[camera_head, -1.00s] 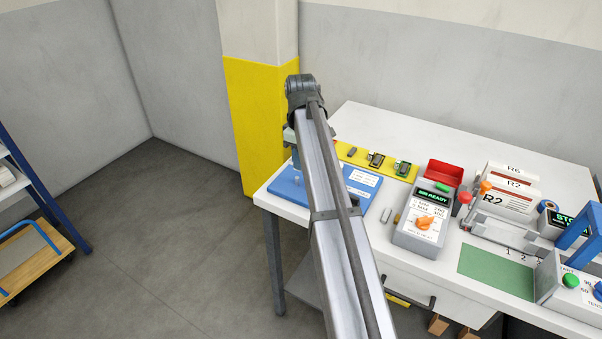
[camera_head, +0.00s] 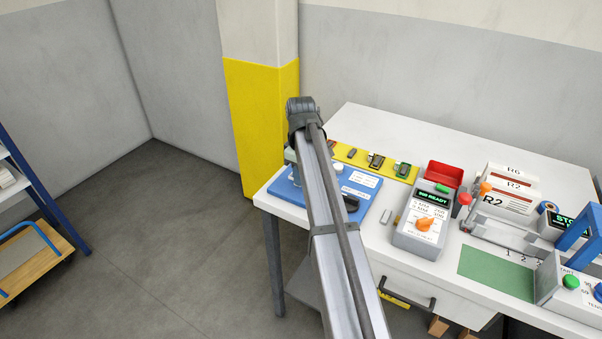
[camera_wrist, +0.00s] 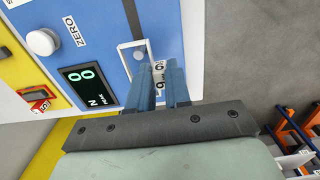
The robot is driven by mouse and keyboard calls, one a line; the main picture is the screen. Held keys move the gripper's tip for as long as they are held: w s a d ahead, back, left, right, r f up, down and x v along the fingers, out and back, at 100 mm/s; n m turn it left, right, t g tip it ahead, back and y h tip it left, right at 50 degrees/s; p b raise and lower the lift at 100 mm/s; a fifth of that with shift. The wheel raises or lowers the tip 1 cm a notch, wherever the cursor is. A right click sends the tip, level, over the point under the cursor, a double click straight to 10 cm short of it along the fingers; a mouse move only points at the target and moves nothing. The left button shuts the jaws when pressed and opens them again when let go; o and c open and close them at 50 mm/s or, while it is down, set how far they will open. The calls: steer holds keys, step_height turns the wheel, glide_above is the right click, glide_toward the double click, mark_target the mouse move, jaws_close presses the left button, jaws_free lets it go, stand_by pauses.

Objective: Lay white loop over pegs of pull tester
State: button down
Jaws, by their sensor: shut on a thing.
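The pull tester (camera_wrist: 104,32) is a blue panel with a white ZERO button (camera_wrist: 41,43) and a dark display (camera_wrist: 86,86) reading 0 N in the wrist view. It also shows at the table's left end in the head view (camera_head: 284,188), partly behind my arm. The white loop (camera_wrist: 122,54) shows as a narrow pale outline over the panel, with a small grey peg-like part (camera_wrist: 138,54) inside its corner. My gripper (camera_wrist: 161,72) is shut on the loop, close over the panel. Its fingers hide the rest of the loop, and I cannot tell whether it rests on the pegs.
A yellow strip (camera_head: 345,153) with small parts lies behind the tester. A grey box with an orange knob (camera_head: 425,224) and a red bin (camera_head: 445,174) stand to its right. The table's left edge drops to open floor. A shelf stands far left.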

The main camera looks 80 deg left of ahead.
steer(key=shift+f, duration=0.35)
steer(key=c, duration=1.1)
jaws_free()
steer(key=shift+r, duration=0.1)
step_height(320, 180, up, 13)
